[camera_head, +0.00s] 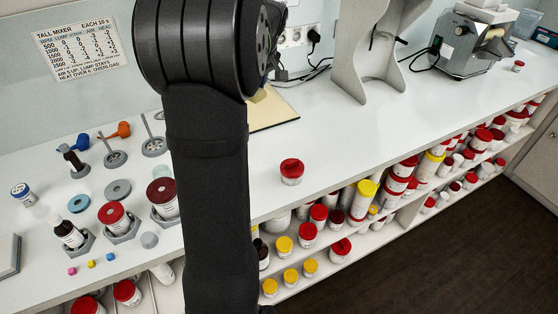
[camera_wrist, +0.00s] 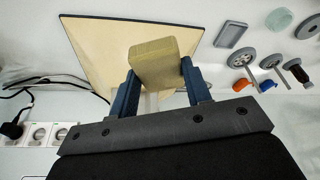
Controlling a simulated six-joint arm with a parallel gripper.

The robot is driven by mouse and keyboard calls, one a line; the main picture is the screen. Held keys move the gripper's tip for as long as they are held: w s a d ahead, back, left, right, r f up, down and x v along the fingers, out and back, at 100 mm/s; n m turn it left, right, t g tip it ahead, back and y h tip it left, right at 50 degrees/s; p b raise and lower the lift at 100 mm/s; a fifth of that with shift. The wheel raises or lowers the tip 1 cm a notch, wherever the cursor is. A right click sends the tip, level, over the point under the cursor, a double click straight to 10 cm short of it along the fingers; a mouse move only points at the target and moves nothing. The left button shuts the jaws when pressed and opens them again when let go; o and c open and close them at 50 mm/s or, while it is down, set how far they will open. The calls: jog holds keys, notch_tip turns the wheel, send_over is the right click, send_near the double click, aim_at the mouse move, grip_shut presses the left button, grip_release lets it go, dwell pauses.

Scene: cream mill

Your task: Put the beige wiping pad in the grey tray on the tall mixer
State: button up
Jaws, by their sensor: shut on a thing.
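The beige wiping pad (camera_wrist: 153,60) is a thick block clamped between the two blue fingers of my gripper (camera_wrist: 160,72) in the wrist view. Behind it in that view is a cream board (camera_wrist: 100,50). A small grey rectangular tray (camera_wrist: 231,34) lies on the white bench to the right of the board, apart from the pad. In the head view my arm hides my gripper, the pad and that tray. A wall sign (camera_head: 80,48) headed "TALL MIXER" hangs at upper left; I cannot tell which thing is the mixer itself.
Stirrer discs with rods (camera_head: 115,158), lidded jars (camera_head: 115,217) and small coloured cubes stand at the left. A red-lidded jar (camera_head: 291,171) stands alone right of my arm. A grey stand (camera_head: 350,70) and a grey machine (camera_head: 465,45) are farther right. Shelves below hold several jars.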

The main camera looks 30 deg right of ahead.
jog(key=s+d+f+m+h, duration=0.1)
jog(key=s+d+m, duration=0.1)
jog(key=s+d, duration=0.6)
jog(key=s+d+m, duration=0.3)
jog(key=s+d, duration=0.2)
jog(key=s, duration=0.6)
send_over(292, 149)
jog(key=s, duration=0.1)
jog(key=f, duration=1.2)
jog(key=shift+s, duration=0.2)
jog(key=shift+w+f, duration=0.1)
jog(key=shift+f, duration=1.95)
jog(key=shift+f, duration=0.15)
jog(key=o, duration=1)
jog(key=shift+c, duration=0.2)
